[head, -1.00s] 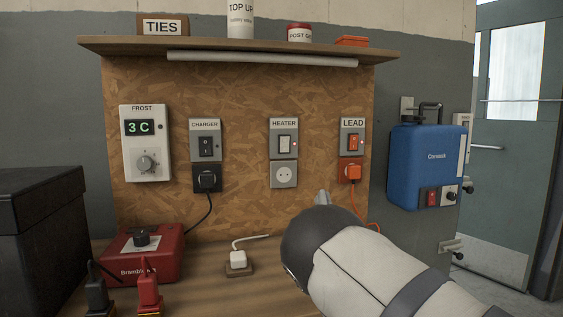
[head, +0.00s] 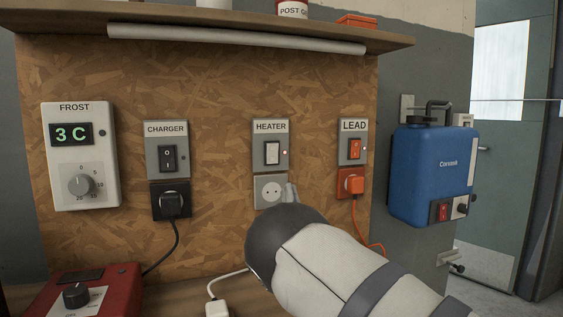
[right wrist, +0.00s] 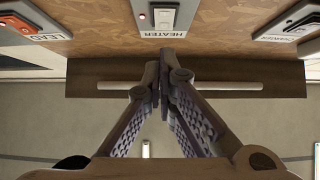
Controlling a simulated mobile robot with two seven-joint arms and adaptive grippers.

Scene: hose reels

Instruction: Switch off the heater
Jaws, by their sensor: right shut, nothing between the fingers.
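The heater switch plate (head: 271,147), labelled HEATER, is on the chipboard panel. Its white rocker (head: 272,153) has a small red light lit at its right. A socket (head: 270,191) with nothing plugged in sits below it. In the right wrist view the heater rocker (right wrist: 164,19) shows upside down at the top, ahead of the fingertips. In the right wrist view the gripper (right wrist: 157,75) fingers meet. My left gripper is not in view.
The charger switch (head: 168,158) with a black plug is to the left, the orange lead switch (head: 354,148) with an orange plug to the right. A shelf (head: 200,17) overhangs the panel. A frost thermostat (head: 80,155) reads 3 C. A blue Corvask unit (head: 432,172) hangs at the right.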

